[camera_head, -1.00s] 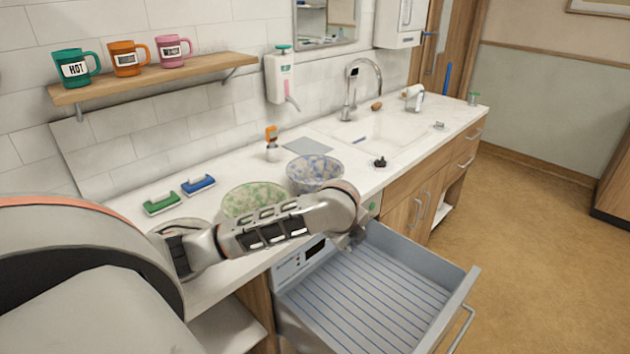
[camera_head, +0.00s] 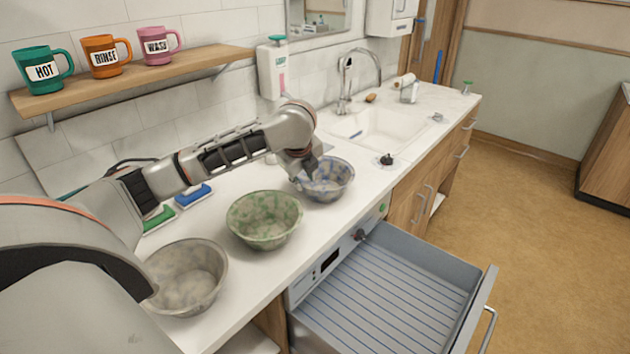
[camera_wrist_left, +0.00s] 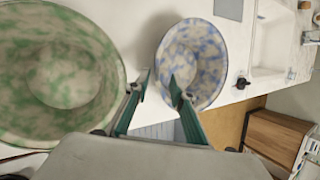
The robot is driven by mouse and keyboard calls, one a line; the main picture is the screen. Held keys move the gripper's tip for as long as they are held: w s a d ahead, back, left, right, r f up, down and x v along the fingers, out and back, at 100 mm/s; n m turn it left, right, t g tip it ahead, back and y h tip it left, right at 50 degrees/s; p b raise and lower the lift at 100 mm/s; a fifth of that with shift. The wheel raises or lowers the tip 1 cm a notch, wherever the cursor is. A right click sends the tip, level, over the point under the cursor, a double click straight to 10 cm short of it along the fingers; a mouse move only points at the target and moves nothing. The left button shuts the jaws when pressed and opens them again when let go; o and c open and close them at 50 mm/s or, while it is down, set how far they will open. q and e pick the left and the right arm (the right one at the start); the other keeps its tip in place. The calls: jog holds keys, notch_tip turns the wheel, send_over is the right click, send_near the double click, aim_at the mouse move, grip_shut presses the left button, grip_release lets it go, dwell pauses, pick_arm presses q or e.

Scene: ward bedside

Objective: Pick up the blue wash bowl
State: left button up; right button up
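The blue wash bowl (camera_head: 334,180), white with blue mottling, stands upright on the counter in the head view. It also shows in the left wrist view (camera_wrist_left: 207,48). My left gripper (camera_head: 311,180) is at the bowl's near-left side in the head view. In the left wrist view my left gripper (camera_wrist_left: 159,76) is open, one fingertip overlapping the bowl's inside and the other left of its rim. I cannot tell whether a finger touches it. My right gripper is not in view.
A green mottled bowl (camera_head: 265,222) and a greyish bowl (camera_head: 186,275) stand left of the blue one. An open drawer (camera_head: 400,290) juts out below the counter. A sink (camera_head: 385,128) and a dark plug (camera_head: 386,159) are to the right. Mugs stand on a shelf (camera_head: 140,80).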

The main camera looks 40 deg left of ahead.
pick_arm(q)
jog(key=x, duration=0.2)
jog(key=shift+w+a+f, duration=0.15)
jog(key=shift+a+f, duration=0.05)
jog(key=shift+f, duration=0.1)
jog(key=x, duration=0.2)
jog(key=a+x, duration=0.1)
jog(key=x, duration=0.1)
jog(key=shift+w+f, duration=0.2)
jog(key=shift+f, duration=0.2)
jog(key=shift+a, duration=0.1)
grip_shut()
